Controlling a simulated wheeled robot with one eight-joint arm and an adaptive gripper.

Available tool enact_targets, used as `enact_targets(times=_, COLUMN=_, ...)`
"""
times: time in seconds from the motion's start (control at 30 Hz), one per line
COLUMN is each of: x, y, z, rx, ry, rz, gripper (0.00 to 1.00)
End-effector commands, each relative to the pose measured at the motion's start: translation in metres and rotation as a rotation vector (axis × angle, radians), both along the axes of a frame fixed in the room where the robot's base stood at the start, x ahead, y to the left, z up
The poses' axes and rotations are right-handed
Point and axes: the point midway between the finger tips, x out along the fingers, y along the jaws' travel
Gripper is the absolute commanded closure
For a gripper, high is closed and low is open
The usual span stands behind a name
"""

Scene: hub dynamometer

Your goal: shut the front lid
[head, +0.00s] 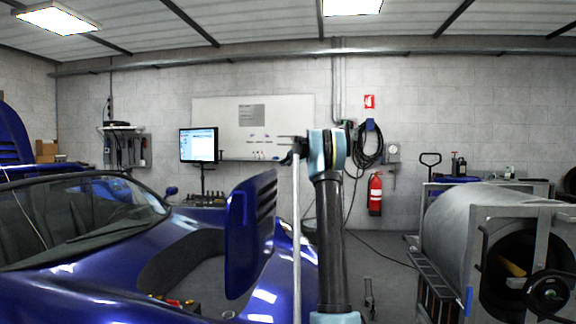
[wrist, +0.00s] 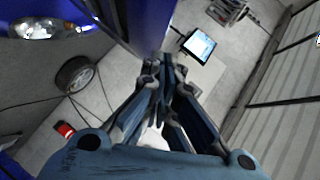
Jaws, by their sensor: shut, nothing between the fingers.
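The front lid (head: 250,235) is a blue slotted panel standing raised on the blue car (head: 85,285). The front opening (head: 195,275) beside it is uncovered. My gripper (head: 287,148) is shut and empty, up and to the right of the lid's top edge in the head view. In the wrist view my gripper (wrist: 160,84) has its fingertips close together, right by a blue panel (wrist: 147,25) that looks like the lid. I cannot tell if they touch it. The lid's far face and hinge are hidden.
A large grey cylinder machine (head: 465,225) in a frame stands at the right. A monitor (head: 198,145) on a stand is behind the car. A fire extinguisher (head: 376,193) hangs on the back wall. The floor (head: 385,270) between the car and the machine is mostly clear.

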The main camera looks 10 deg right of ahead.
Motion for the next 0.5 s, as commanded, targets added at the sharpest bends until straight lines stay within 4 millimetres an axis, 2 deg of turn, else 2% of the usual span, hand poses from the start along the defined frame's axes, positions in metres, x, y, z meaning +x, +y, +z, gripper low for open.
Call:
enact_targets(times=0.2, x=0.027, y=0.013, z=-0.011, rx=0.0, ry=0.0, rz=0.002, gripper=1.0)
enact_targets(times=0.5, x=0.034, y=0.041, z=-0.026, rx=-0.001, ry=0.001, rz=0.002, gripper=1.0)
